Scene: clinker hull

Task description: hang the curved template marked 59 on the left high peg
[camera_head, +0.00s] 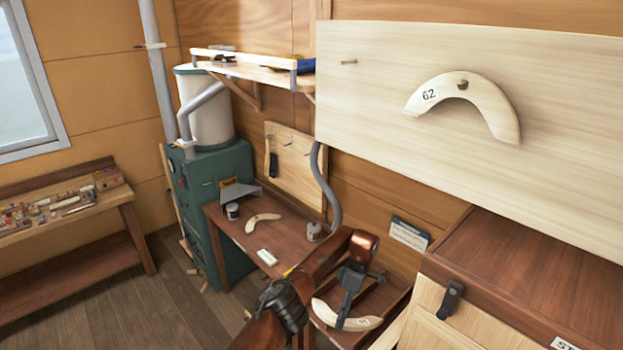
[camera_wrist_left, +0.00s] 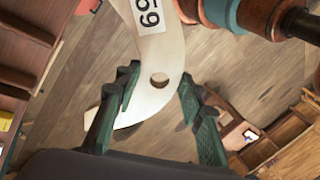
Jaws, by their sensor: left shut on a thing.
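The pale curved template marked 59 (camera_wrist_left: 152,52) is in my left gripper (camera_wrist_left: 158,80). The left wrist view shows its label and a round hole between the two green fingers. In the head view the template (camera_head: 356,322) hangs low in front of the bench, below the dark left gripper (camera_head: 343,318); its label cannot be read there. The left high peg (camera_head: 348,62) sticks out bare from the pale board (camera_head: 380,125), well above the gripper. Another curved template marked 62 (camera_head: 480,97) hangs on a peg to its right. My right gripper is not in view.
A dark bench (camera_head: 225,220) holds another curved piece (camera_head: 263,222) and small jars. A wooden chest (camera_head: 530,270) stands under the board at right. A shelf (camera_head: 255,72) projects from the wall left of the board. The space before the board is clear.

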